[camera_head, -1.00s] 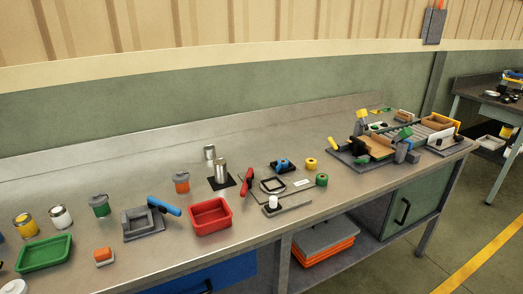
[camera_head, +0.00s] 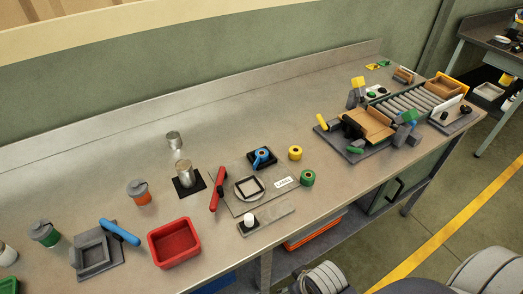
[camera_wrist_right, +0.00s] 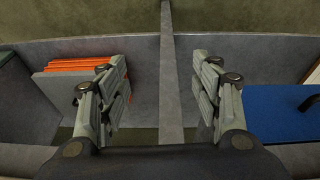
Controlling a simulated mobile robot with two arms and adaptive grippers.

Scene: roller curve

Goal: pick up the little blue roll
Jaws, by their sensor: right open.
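The little blue roll (camera_head: 261,156) sits on a small black pad on the metal workbench, in the middle of the head view. A yellow roll (camera_head: 295,153) and a green roll (camera_head: 307,178) stand to its right. In the right wrist view my right gripper (camera_wrist_right: 160,88) is open and empty. It faces the underside of the bench, with a grey post between its fingers in the picture. The blue roll is not visible in that view. My left gripper is in neither view.
A label plate (camera_head: 285,182), a red-handled tool (camera_head: 217,189), a metal cylinder (camera_head: 183,173) and a red bin (camera_head: 174,243) lie near the roll. A roller conveyor (camera_head: 404,102) stands at the right. Bare bench lies behind the roll. A blue drawer (camera_wrist_right: 270,112) is beneath the bench.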

